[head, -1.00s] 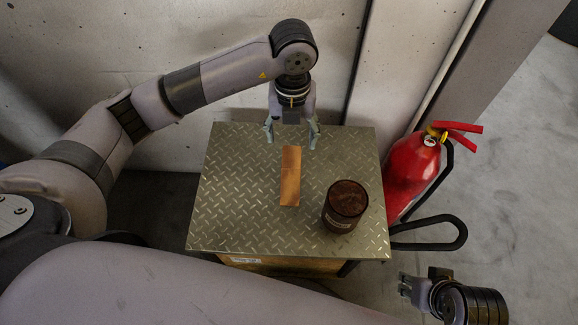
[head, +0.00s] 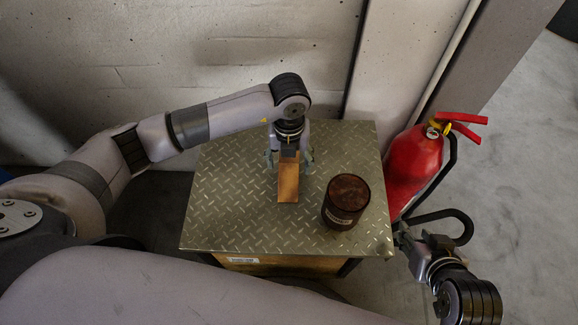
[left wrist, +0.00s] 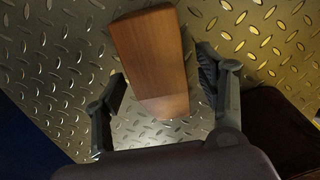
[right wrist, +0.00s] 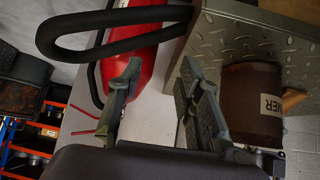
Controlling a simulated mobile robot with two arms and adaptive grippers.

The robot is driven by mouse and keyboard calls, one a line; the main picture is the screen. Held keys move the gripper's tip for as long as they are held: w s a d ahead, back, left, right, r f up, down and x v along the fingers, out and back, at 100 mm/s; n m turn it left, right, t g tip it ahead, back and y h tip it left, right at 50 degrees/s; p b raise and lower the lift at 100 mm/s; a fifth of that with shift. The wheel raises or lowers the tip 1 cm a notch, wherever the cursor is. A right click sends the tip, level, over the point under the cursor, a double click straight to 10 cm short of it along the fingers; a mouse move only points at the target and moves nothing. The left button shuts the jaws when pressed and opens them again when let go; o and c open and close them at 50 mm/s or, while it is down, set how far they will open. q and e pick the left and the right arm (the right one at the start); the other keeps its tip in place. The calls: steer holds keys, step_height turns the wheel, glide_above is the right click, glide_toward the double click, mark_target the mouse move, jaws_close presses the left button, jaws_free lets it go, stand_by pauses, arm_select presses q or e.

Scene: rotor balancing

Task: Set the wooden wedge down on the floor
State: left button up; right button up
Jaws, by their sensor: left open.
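The wooden wedge (head: 288,186) lies on the tread-plate top of a low stand (head: 230,215); in the left wrist view the wedge (left wrist: 152,55) shows as a long brown block. My left gripper (head: 289,163) is over the wedge's back end, its open fingers on either side of it; I cannot tell whether they touch it. The fingers also show in the left wrist view (left wrist: 163,90), apart. My right gripper (head: 402,240) is near the stand's front right corner. In the right wrist view its fingers (right wrist: 163,80) are spread and empty.
A dark brown labelled canister (head: 346,203) stands on the plate right of the wedge. A red fire extinguisher (head: 412,168) with a black hose stands right of the stand. A concrete wall (head: 180,60) is behind. Grey floor (head: 510,170) is clear at the right.

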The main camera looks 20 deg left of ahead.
arm_select(q)
steer(key=shift+f, duration=0.75)
arm_select(e)
steer(key=shift+w+a+r+t, duration=0.2)
steer(key=shift+w+r+t, duration=0.15)
steer(key=shift+w, duration=0.1)
steer(key=shift+w+a+r+t, duration=0.15)
steer(key=shift+w+r+t, duration=0.15)
steer(key=shift+w, duration=0.15)
arm_select(q)
steer(key=shift+c, duration=0.5)
steer(key=c, duration=1.4)
steer(key=shift+o, duration=0.2)
steer(key=shift+r, duration=0.15)
